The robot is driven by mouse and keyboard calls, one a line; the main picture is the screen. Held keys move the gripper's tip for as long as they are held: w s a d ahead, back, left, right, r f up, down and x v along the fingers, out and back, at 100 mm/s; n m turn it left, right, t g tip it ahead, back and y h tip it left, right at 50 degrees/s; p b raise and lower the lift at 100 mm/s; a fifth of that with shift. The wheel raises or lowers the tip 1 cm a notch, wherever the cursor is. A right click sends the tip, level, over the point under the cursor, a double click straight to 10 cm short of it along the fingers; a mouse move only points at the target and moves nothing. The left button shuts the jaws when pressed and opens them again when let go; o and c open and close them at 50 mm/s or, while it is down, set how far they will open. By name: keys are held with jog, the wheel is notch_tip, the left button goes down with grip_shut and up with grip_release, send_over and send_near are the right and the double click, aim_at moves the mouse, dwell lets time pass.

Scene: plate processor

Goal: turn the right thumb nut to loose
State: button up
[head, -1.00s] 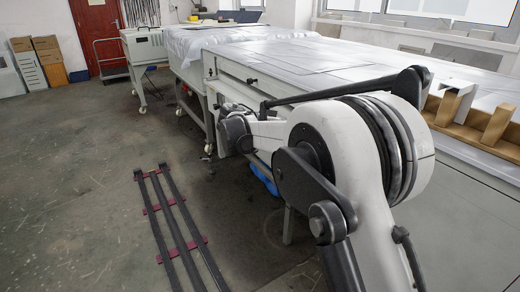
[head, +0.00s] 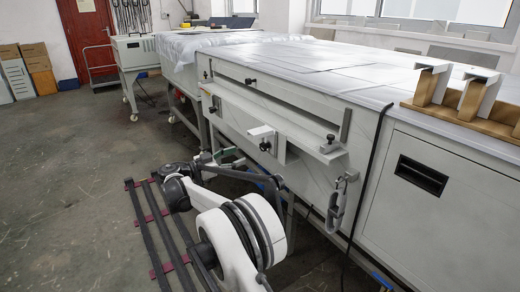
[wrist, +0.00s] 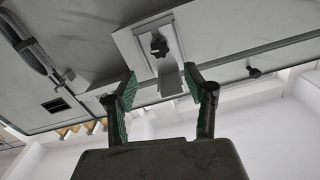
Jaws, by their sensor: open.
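Several black thumb nuts show on the machine's front. In the head view the rightmost one (head: 330,138) sits at the right end of the ledge. Another (head: 265,145) is on a pale bracket to its left. In the wrist view a black lobed nut (wrist: 159,45) on a pale plate lies beyond my gripper (wrist: 161,90), between and above its fingertips. I cannot tell for certain which head-view nut this is. My gripper is open and empty, its green-padded fingers apart and clear of the nut. In the head view my gripper (head: 235,158) is small and low before the machine.
A long ledge (head: 290,128) runs along the machine's front. A black cable (head: 367,180) and a hanging grey handle (head: 337,207) are right of it. Another black knob (head: 250,81) is on the upper front. Rails (head: 150,228) lie on the floor; open floor is at left.

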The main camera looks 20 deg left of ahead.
aim_at(260, 148)
jog(key=b+x, duration=0.3)
jog(key=x, duration=0.8)
jog(key=shift+w+d, duration=0.25)
jog(key=shift+w, duration=0.05)
grip_shut()
